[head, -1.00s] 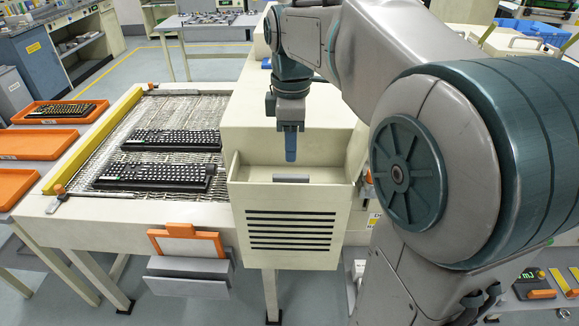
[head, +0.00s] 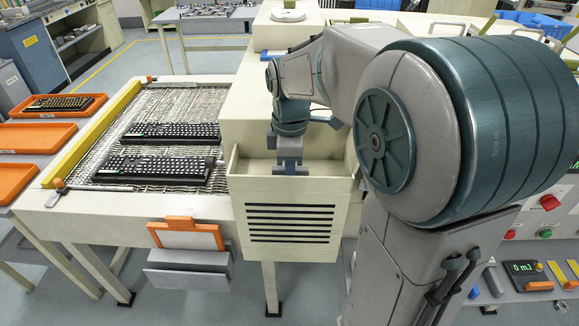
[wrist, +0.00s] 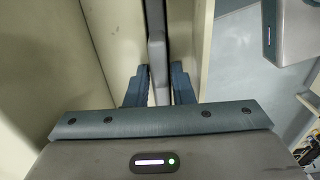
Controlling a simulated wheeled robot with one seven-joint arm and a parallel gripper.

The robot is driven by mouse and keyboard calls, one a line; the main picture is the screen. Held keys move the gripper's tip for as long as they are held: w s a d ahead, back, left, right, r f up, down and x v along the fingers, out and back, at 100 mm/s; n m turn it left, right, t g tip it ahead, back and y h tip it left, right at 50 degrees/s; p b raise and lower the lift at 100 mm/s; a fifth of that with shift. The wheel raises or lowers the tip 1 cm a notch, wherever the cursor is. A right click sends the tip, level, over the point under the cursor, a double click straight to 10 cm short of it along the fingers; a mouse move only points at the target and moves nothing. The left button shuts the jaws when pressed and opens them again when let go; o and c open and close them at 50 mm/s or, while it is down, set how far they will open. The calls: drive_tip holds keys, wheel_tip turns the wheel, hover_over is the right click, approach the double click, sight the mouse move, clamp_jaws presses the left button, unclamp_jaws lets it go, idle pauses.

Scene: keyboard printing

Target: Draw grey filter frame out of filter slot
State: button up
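The grey filter frame (head: 290,171) shows only as a grey bar in the open top of the cream slotted box (head: 290,222); the rest of it is hidden inside. My gripper (head: 290,165) is down at this bar from above. In the wrist view the bar (wrist: 156,50) runs between my gripper's two blue fingers (wrist: 159,88), one on each side. The fingers look open around it, with only a narrow gap; contact is hard to judge.
An orange-framed white panel (head: 188,236) stands in a grey holder (head: 188,273) left of the box. Two black keyboards (head: 155,168) lie on the mesh conveyor (head: 175,103). The box walls stand close around my gripper; the space above is free.

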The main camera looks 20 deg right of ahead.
clamp_jaws()
drive_tip(key=shift+c, duration=0.4)
unclamp_jaws()
clamp_jaws()
wheel_tip(320, 180, up, 24)
drive_tip(key=p, duration=1.3)
drive_tip(key=shift+f+p, duration=0.2)
drive_tip(key=shift+p, duration=0.15)
idle(1.0)
